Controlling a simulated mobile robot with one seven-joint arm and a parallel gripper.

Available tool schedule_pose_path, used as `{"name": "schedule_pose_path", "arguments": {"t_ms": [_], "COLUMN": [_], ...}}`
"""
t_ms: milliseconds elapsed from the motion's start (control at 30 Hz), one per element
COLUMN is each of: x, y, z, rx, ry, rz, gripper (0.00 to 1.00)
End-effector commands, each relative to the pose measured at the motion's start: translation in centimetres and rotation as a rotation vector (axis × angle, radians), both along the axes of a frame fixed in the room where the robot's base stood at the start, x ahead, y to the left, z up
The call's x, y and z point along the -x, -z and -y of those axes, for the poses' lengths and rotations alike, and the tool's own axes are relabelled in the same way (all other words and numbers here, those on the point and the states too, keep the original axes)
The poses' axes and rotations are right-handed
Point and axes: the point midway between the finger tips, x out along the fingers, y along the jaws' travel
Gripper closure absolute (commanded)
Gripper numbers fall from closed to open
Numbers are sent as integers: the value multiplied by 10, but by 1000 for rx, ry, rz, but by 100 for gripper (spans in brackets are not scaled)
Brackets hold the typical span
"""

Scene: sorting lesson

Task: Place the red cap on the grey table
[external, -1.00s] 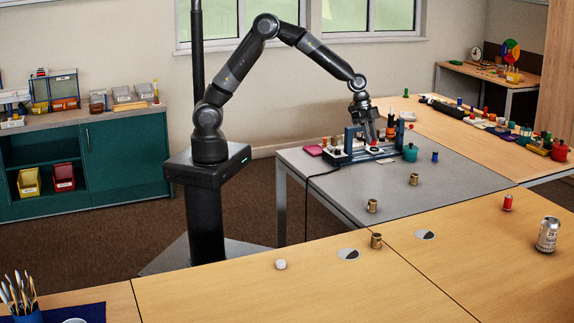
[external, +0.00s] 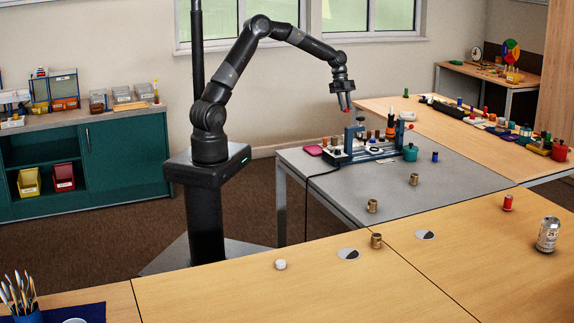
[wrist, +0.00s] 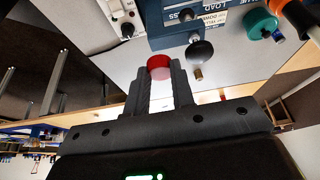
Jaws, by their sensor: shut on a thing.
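My gripper (external: 345,104) is raised above the grey table (external: 420,185), over its back left part. It is shut on the red cap (wrist: 159,66), which shows between the fingertips in the wrist view. In the external view the cap is only a small red spot (external: 346,109) at the fingertips. The cap is held in the air, apart from the table. The table's left part carries a blue-framed apparatus (external: 372,154), which also shows at the top of the wrist view (wrist: 185,35).
The table's front middle is mostly clear. Wooden tables adjoin it.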

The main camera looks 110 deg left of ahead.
Motion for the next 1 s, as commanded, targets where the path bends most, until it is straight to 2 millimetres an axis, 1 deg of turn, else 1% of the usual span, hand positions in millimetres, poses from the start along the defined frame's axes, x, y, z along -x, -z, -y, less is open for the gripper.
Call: {"name": "schedule_pose_path", "arguments": {"t_ms": [33,100,233,267,300,367,600,700,867,1000], "x": [9,19,38,39,38,37,37,37,36,37], "y": [-2,-3,-6,-3,10,22,79,98,117,139], "z": [-9,-18,-33,-34,-31,-31,-31,-31,-31,-31], "rx": [1,-1,0,3,6,5,4,4,2,3], "ry": [4,14,28,32,34,33,32,32,32,33], "rz": [0,1,0,-1,-3,-2,-3,-2,-1,-1], "gripper": [100,100,100,100,100,100,100,100,100,100]}}
